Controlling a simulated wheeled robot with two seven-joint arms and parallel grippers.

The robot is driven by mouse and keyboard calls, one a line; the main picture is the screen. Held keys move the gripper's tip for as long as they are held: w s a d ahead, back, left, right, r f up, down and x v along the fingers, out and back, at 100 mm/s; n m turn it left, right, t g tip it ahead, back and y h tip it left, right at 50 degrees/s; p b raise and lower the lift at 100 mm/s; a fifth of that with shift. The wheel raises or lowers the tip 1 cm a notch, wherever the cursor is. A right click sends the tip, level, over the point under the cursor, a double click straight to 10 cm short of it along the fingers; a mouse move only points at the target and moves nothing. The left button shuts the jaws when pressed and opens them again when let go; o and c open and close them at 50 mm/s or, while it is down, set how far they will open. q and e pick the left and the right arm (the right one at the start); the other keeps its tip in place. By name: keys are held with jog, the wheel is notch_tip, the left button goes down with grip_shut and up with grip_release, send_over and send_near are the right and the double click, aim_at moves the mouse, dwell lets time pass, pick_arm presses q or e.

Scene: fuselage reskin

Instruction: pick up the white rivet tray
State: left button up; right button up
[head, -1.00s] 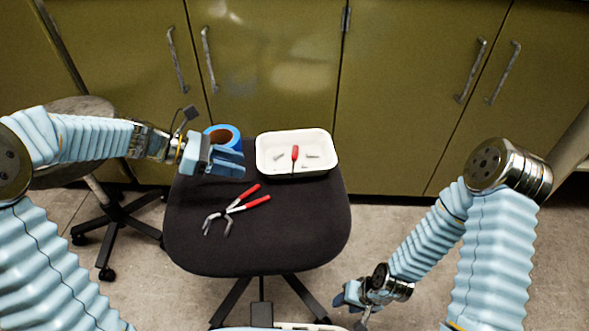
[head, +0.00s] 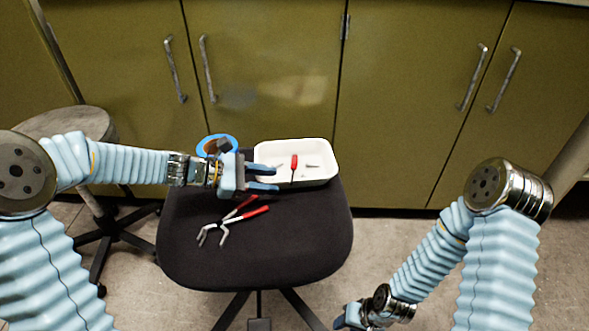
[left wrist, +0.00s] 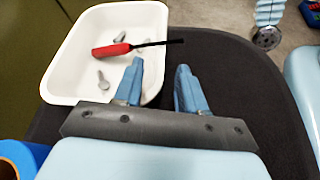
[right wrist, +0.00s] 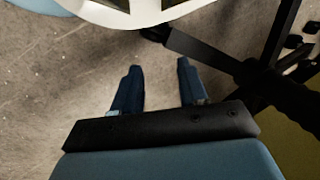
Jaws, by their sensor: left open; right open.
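The white rivet tray (head: 322,175) stands at the back of the black chair seat. It holds a red-handled tool (head: 294,163) and several small grey rivets. My left gripper (head: 277,179) is open at the tray's left side. In the left wrist view the tray (left wrist: 60,82) lies ahead and to the left; one finger of the left gripper (left wrist: 160,80) overlaps the tray's near right edge and the other is over the seat. Whether the fingers touch the tray I cannot tell. My right gripper (right wrist: 155,85) is open and empty, low beside the chair, over the floor.
Red-handled pliers (head: 238,216) lie on the chair seat (head: 300,235) in front of the tray. A blue tape roll (head: 206,146) is behind my left gripper. Olive cabinets (head: 400,100) stand close behind. A grey stool (head: 75,122) is at left. The seat's front right is clear.

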aim_at(273, 182)
pick_arm(q)
jog(key=x, duration=0.3)
jog(key=shift+f, duration=0.2)
grip_shut()
jog(key=shift+r, duration=0.1)
